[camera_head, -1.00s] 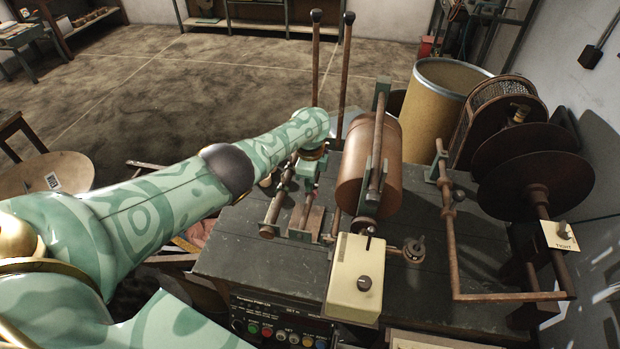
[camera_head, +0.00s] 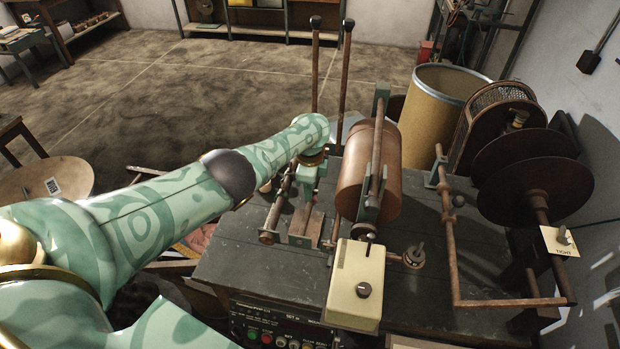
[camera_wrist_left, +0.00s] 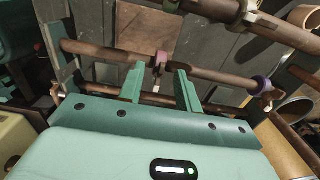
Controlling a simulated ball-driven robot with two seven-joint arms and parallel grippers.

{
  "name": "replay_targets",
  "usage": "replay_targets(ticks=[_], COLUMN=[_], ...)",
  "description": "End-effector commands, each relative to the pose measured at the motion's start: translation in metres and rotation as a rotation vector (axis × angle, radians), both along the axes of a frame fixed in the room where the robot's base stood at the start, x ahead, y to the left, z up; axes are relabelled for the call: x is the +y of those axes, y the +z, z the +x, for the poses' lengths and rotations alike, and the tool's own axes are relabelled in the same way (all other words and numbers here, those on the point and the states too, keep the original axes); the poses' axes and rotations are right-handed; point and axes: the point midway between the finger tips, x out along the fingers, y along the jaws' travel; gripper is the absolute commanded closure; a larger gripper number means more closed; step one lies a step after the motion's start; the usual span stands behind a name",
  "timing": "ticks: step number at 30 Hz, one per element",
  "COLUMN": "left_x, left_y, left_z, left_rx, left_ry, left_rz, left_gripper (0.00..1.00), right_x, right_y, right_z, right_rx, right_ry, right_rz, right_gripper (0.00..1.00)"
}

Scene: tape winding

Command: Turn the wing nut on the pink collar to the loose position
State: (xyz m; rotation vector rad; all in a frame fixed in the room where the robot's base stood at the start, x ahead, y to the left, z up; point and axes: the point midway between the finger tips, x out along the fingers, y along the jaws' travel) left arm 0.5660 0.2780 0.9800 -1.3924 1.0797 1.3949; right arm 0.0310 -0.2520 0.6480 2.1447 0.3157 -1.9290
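My left gripper (camera_head: 308,181) is over the rods at the left of the machine bench in the head view. In the left wrist view the left gripper (camera_wrist_left: 160,72) is open, its two green fingers apart. A small pinkish collar (camera_wrist_left: 160,57) sits on a brown rod just beyond the fingertips, in line with the gap between them. A small wing-nut-like part (camera_wrist_left: 158,74) hangs below it, apart from both fingers; its exact turn is hard to tell. A purple collar (camera_wrist_left: 262,84) is farther right along the rod. My right gripper is out of view.
The brown roller (camera_head: 352,186) stands close to the right of the gripper. A cream box (camera_head: 356,288) with a knob is at the bench front. Two upright posts (camera_head: 330,70) rise behind. A large drum (camera_head: 440,108) and discs are farther right.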

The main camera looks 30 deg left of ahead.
Motion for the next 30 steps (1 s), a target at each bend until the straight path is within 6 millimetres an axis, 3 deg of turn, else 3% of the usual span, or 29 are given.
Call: replay_targets(ticks=[5, 12, 18, 24, 30], left_x=[0.0, 0.0, 0.0, 0.0, 0.0], left_y=[0.032, 0.099, 0.141, 0.159, 0.16], left_z=[0.001, 0.001, 0.001, 0.001, 0.001], left_rx=[-0.003, -0.003, -0.001, 0.001, 0.002], left_ry=[-0.001, -0.001, 0.0, 0.001, 0.0], left_rz=[0.0, -0.001, -0.001, -0.001, -0.001], left_gripper=[0.66, 0.66, 0.66, 0.66, 0.66], right_x=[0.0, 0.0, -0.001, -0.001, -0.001], right_y=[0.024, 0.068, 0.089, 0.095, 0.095], right_z=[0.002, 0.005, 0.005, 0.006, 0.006], right_rx=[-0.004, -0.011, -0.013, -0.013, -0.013], right_ry=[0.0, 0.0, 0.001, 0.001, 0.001], right_rz=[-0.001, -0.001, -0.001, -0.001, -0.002], right_gripper=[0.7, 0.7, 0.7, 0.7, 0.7])
